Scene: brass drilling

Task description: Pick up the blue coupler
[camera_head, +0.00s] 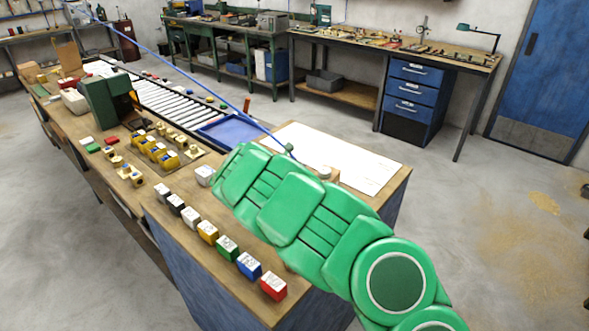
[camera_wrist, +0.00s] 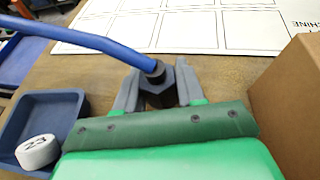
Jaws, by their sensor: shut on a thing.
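In the wrist view my gripper (camera_wrist: 157,88) is shut on a dark coupler (camera_wrist: 158,92) with a hexagonal collar. A blue hose (camera_wrist: 90,42) runs into its top from the upper left. The coupler stands between the two grey fingers, and its lower end is hidden. I cannot tell whether it touches the wooden bench top below. In the head view the blue hose (camera_head: 215,92) slants down from the upper left to behind my green arm. The arm hides my gripper there, and most of the coupler.
A dark blue tray (camera_wrist: 68,103) with a white round piece marked 23 (camera_wrist: 38,151) lies left of my gripper. A cardboard box (camera_wrist: 292,105) stands close on the right. A white gridded sheet (camera_head: 355,158) lies behind. Several coloured blocks line the bench's front edge, including a red one (camera_head: 273,286).

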